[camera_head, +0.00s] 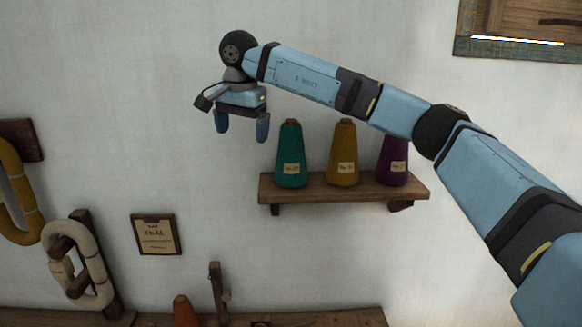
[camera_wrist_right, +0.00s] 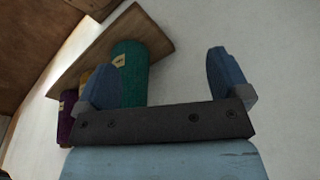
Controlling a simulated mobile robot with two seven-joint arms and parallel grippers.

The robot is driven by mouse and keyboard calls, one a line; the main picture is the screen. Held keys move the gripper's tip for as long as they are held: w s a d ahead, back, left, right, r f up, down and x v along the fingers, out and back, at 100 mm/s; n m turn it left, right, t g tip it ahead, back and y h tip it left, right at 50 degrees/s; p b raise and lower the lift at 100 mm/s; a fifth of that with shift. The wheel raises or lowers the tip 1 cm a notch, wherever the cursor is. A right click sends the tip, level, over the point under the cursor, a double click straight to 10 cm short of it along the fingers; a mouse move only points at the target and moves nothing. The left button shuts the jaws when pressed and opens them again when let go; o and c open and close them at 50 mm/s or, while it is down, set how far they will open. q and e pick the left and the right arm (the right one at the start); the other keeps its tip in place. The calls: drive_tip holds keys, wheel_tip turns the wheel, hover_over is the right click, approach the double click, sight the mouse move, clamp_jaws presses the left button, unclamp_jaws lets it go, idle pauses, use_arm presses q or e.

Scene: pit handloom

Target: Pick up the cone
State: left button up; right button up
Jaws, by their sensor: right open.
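Three thread cones stand upright in a row on a wooden wall shelf in the head view: a teal cone (camera_head: 290,150) at the left, a mustard cone (camera_head: 343,150) in the middle and a purple cone (camera_head: 391,165) at the right, its top behind my arm. My right gripper (camera_head: 241,132) is open and empty, to the left of the teal cone and pointing down. In the right wrist view, one finger of the gripper (camera_wrist_right: 173,80) overlaps the teal cone (camera_wrist_right: 132,65); the mustard cone is mostly hidden and the purple cone (camera_wrist_right: 66,115) shows in part. An orange cone (camera_head: 183,310) shows below. My left gripper is out of view.
The wooden shelf (camera_head: 340,195) juts from the white wall. A wooden surface (camera_head: 345,318) with a small upright wooden piece (camera_head: 217,290) runs along the bottom. Yarn hanks (camera_head: 92,262) and a framed sign (camera_head: 155,234) hang at left.

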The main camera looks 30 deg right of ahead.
drive_tip(key=s+d+r+h, duration=0.2)
drive_tip(key=d+r+h, duration=0.1)
drive_tip(key=d+r, duration=0.65)
drive_tip(key=m, duration=0.1)
hover_over(292, 132)
drive_tip(key=w, duration=0.1)
drive_tip(key=f, duration=0.6)
drive_tip(key=shift+w+f, duration=0.2)
drive_tip(key=shift+f, duration=0.15)
drive_tip(key=p+x, duration=0.1)
drive_tip(key=x, duration=0.4)
drive_tip(key=shift+a+f, duration=0.15)
drive_tip(key=shift+f, duration=0.05)
drive_tip(key=shift+w+d+f, duration=0.1)
drive_tip(key=shift+d+f, duration=0.1)
drive_tip(key=shift+f, duration=0.25)
drive_tip(key=shift+a+h, duration=0.1)
drive_tip(key=shift+h, duration=0.2)
drive_tip(key=c, duration=1.4)
